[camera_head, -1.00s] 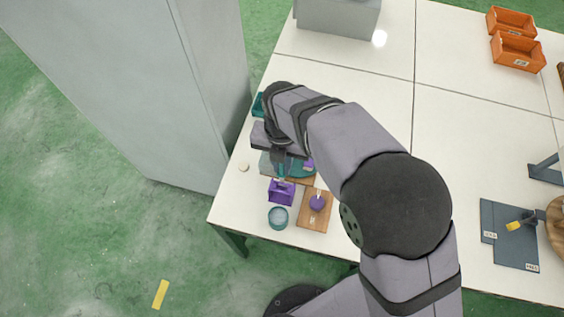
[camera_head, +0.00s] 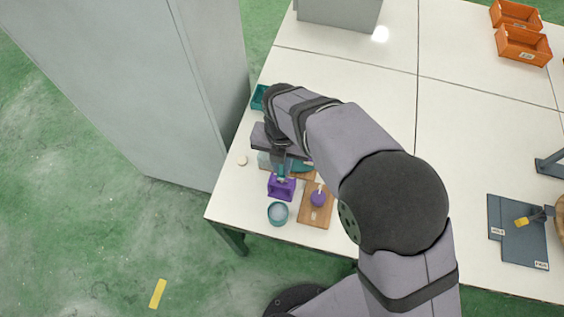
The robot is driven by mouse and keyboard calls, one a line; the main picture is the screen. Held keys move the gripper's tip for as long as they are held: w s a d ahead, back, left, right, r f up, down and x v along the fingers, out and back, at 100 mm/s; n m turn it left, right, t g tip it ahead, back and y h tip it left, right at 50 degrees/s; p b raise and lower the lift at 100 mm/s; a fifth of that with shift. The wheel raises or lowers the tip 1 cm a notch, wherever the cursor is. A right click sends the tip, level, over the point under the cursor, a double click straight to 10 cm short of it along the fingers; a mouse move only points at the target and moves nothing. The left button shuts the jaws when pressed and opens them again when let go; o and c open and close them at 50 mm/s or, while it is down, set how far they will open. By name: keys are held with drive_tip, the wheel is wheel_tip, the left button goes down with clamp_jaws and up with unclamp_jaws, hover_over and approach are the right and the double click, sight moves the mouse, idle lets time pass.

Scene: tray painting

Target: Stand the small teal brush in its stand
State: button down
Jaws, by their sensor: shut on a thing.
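A purple stand (camera_head: 282,190) is near the table's left front corner. My gripper (camera_head: 280,166) is just behind it in the picture, pointing down and shut on the small teal brush (camera_head: 282,174). Only a short piece of the brush shows below the fingers, at the stand's top edge. I cannot tell whether its lower end is inside the stand or above it. My wrist and forearm hide part of the area behind.
A teal-rimmed round pot (camera_head: 278,213) stands in front of the stand. A wooden board (camera_head: 316,210) with a purple knob-like thing (camera_head: 318,198) lies to the right. A teal piece (camera_head: 302,166) lies behind. A teal bin (camera_head: 259,97) is farther back. The table's middle is clear.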

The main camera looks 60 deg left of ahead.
sight(282, 174)
drive_tip(key=shift+f+b, duration=1.55)
drive_tip(key=shift+f, duration=1.05)
drive_tip(key=shift+f, duration=0.1)
drive_tip(key=c, duration=1.2)
unclamp_jaws()
drive_tip(key=shift+r+p, duration=2.45)
drive_tip(key=shift+r, duration=0.6)
